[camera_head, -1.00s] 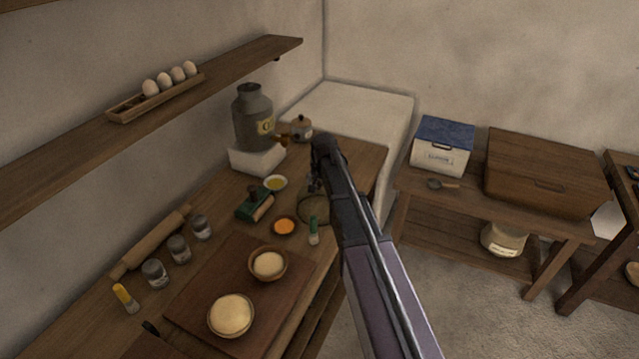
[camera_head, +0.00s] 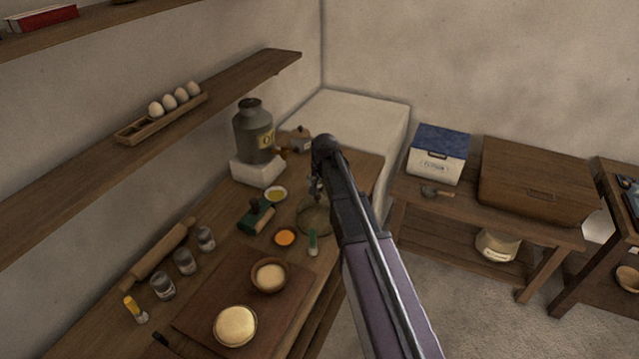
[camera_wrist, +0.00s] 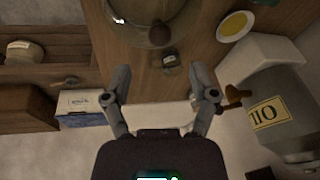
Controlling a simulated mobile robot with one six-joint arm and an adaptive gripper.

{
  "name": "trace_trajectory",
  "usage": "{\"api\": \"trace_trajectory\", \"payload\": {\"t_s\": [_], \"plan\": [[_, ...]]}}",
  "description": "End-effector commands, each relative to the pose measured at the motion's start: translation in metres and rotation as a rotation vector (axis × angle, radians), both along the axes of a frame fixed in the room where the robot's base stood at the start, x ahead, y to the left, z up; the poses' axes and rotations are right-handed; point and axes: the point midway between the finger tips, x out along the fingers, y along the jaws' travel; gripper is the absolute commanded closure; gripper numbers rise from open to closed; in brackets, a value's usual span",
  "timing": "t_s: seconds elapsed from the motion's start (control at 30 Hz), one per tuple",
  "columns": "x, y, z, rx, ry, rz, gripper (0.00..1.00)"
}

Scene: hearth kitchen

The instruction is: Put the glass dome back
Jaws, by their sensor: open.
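The glass dome (camera_head: 314,220) stands on the wooden counter, partly hidden behind my arm in the head view. In the wrist view its clear rounded glass (camera_wrist: 140,14) and dark knob (camera_wrist: 160,35) show at the top edge, cut off by the frame. My gripper (camera_wrist: 162,82) is open, with nothing between its fingers. In the head view my gripper (camera_head: 317,188) is over the counter close to the dome, largely covered by my own arm. I cannot tell whether it touches the dome.
A grey can with a spigot (camera_head: 253,130) stands on a white block (camera_head: 258,170). A yellow-filled bowl (camera_head: 275,194), a small orange dish (camera_head: 285,238) and a green-capped bottle (camera_head: 313,242) are near the dome. A small jar (camera_wrist: 170,62) shows beyond the fingertips.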

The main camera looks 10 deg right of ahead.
Motion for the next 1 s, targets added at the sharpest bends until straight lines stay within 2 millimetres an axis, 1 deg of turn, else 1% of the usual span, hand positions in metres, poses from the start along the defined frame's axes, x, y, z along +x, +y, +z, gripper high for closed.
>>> {"api": "trace_trajectory", "payload": {"t_s": [0.03,0.1,0.43,0.63,1.0], "plan": [[-0.002,0.0,0.009,0.0,0.0,0.0,0.25],[-0.004,0.0,0.015,0.0,0.0,0.0,0.25],[-0.01,-0.001,0.038,0.0,0.0,0.0,0.25],[-0.012,-0.001,0.043,0.0,0.0,0.0,0.25],[-0.013,-0.001,0.043,0.0,0.0,0.0,0.25]]}}
